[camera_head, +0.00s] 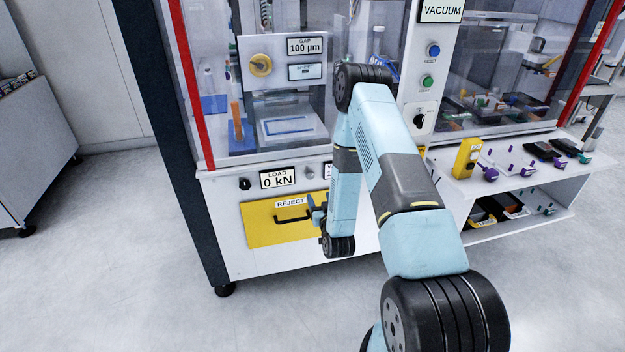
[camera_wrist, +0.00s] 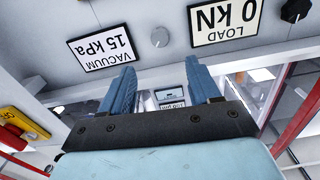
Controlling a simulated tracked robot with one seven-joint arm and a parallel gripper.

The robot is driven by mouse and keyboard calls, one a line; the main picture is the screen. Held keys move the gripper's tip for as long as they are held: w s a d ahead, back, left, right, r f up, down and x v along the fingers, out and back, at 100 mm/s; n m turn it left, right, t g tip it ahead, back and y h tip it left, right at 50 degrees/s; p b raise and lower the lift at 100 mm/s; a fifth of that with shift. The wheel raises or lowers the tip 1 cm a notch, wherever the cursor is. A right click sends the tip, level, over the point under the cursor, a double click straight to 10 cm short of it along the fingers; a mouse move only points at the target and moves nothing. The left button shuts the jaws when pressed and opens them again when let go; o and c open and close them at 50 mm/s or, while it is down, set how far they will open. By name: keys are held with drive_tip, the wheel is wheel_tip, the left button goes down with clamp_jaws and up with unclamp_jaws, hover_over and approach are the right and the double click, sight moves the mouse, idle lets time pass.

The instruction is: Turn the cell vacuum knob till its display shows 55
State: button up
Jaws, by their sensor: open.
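The vacuum display (camera_wrist: 104,46) reads 15 kPa, upside down in the wrist view. A small round grey knob (camera_wrist: 160,37) sits on the white panel between it and the load display (camera_wrist: 226,20), which reads 0 kN. In the head view the grey knob (camera_head: 309,173) is small, and my arm covers most of the vacuum display (camera_head: 327,171). My gripper (camera_wrist: 162,72) is open, its two blue fingers apart with nothing between them. It is not touching the knob. In the head view my gripper (camera_head: 316,212) is by the yellow drawer, partly hidden by my arm.
A black knob (camera_head: 244,184) is left of the load display. The yellow reject drawer (camera_head: 262,226) with a black handle is below the panel. A large VACUUM sign (camera_head: 441,10) stands above buttons and a black switch (camera_head: 418,121). Shelves (camera_head: 515,180) jut out right.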

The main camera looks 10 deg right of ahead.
sight(311, 177)
drive_tip(key=w, duration=1.2)
drive_tip(key=shift+w, duration=0.35)
drive_tip(key=shift+c, duration=0.4)
drive_tip(key=c, duration=0.9)
drive_tip(key=shift+d, duration=0.2)
drive_tip(key=shift+c, duration=0.3)
drive_tip(key=shift+a, duration=0.1)
